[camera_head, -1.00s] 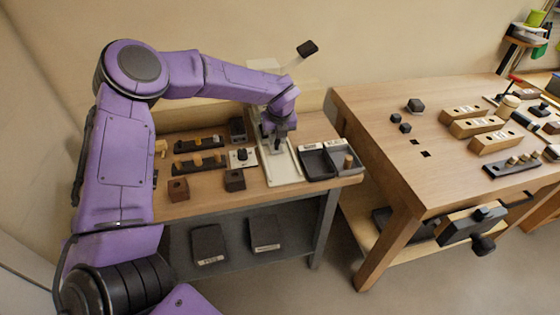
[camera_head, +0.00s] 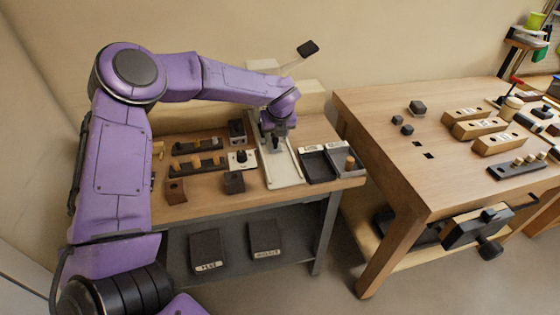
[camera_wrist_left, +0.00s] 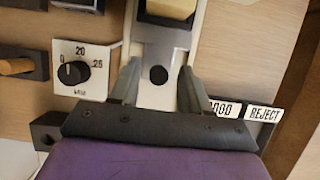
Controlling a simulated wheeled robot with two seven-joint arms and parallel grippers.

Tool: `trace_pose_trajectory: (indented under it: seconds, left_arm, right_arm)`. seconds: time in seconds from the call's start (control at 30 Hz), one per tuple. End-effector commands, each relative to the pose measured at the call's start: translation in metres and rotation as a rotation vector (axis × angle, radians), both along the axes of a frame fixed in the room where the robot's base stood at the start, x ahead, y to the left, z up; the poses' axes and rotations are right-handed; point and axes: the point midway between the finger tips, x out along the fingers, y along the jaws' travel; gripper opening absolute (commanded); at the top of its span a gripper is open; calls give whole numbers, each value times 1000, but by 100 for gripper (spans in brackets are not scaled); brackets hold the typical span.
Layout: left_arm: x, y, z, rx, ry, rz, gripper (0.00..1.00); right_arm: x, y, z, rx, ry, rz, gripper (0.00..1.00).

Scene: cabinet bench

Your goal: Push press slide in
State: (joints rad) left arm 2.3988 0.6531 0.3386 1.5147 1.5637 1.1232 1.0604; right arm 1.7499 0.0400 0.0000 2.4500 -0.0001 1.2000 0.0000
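The press has a pale, long base strip (camera_head: 284,172) on the left bench, running from the back towards the front edge. In the left wrist view its white slide (camera_wrist_left: 160,95) has a dark round spot (camera_wrist_left: 158,75), and a dark frame holding a light wooden block (camera_wrist_left: 171,8) lies beyond it. My left gripper (camera_head: 275,146) is over the strip, pointing down. In the wrist view its two fingers (camera_wrist_left: 157,88) are spread, one on each side of the slide. I cannot tell whether they touch it. My right gripper is not in view.
A dial box (camera_head: 242,159) and dark blocks with wooden pegs (camera_head: 200,163) stand left of the strip. Dark trays (camera_head: 318,165), labelled GOOD and REJECT in the wrist view, stand close on the right. A second bench (camera_head: 385,120) is farther right.

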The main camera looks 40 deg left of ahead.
Motion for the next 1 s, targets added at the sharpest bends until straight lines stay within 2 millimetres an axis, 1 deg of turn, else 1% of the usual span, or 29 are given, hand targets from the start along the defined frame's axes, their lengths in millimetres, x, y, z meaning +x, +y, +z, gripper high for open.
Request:
trace_pose_trajectory:
  seconds: [0.17, 0.8, 0.9, 1.0]
  left_arm:
    - [-1, -1, 0, -1, 3, 1, 47]
    - [-16, -18, 54, -3, 6, 1, 47]
    - [-18, -21, 61, -3, 6, 1, 47]
    - [-19, -22, 63, -3, 6, 1, 47]
  right_arm:
    - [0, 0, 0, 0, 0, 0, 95]
    - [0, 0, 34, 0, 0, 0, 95]
    - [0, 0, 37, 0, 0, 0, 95]
    - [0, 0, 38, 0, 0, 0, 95]
